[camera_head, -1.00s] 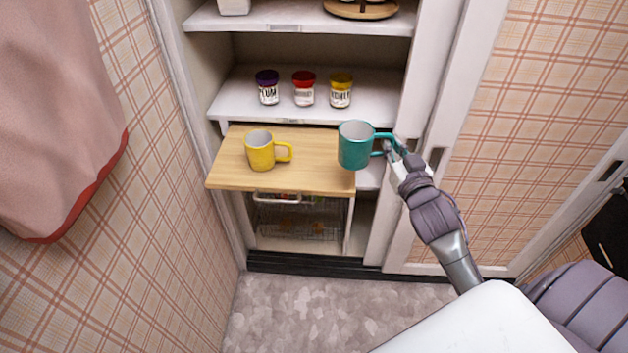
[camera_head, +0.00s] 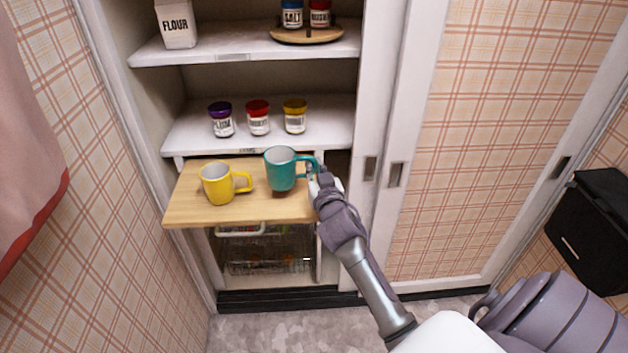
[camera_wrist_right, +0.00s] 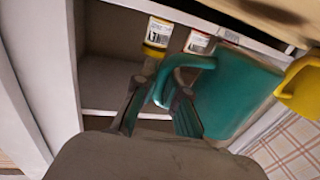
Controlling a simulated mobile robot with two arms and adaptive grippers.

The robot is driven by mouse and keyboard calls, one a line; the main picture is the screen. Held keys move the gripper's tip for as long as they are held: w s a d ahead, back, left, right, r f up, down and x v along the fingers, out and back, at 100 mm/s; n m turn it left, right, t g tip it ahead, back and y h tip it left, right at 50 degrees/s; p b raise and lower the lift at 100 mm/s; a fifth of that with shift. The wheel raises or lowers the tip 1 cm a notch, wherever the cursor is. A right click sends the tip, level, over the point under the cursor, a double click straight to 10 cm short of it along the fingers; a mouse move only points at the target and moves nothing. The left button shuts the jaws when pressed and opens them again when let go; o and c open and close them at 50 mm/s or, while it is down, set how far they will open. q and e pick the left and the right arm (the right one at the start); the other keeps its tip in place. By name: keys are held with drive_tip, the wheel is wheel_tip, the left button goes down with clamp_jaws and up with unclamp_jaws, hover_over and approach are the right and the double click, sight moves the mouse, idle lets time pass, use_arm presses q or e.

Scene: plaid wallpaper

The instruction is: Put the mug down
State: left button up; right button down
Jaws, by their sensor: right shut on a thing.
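The teal mug (camera_head: 281,171) is upright at the right part of the wooden pull-out board (camera_head: 240,211), its handle toward the right. My right gripper (camera_head: 314,178) is shut on that handle. The mug is over the board; I cannot tell surely whether its base touches. In the right wrist view the teal mug (camera_wrist_right: 235,90) fills the right side, with its handle between the fingers of my right gripper (camera_wrist_right: 160,95). A yellow mug (camera_head: 216,186) stands on the board to the left of the teal mug. My left gripper is not in view.
Several jars, such as the red-lidded jar (camera_head: 258,120), stand on the shelf (camera_head: 180,138) above the board. A wire basket (camera_head: 265,250) is below it. The sliding door (camera_head: 450,140) is to the right. The board's front strip is bare.

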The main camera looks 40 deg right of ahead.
drive_tip(key=shift+f+b, duration=0.3)
drive_tip(key=shift+f, duration=1.55)
drive_tip(key=c, duration=1.2)
unclamp_jaws()
drive_tip(key=shift+f, duration=0.1)
drive_tip(key=shift+s, duration=0.1)
drive_tip(key=shift+s+a, duration=0.1)
drive_tip(key=shift+s, duration=0.15)
drive_tip(key=v, duration=1.1)
drive_tip(key=shift+s, duration=0.2)
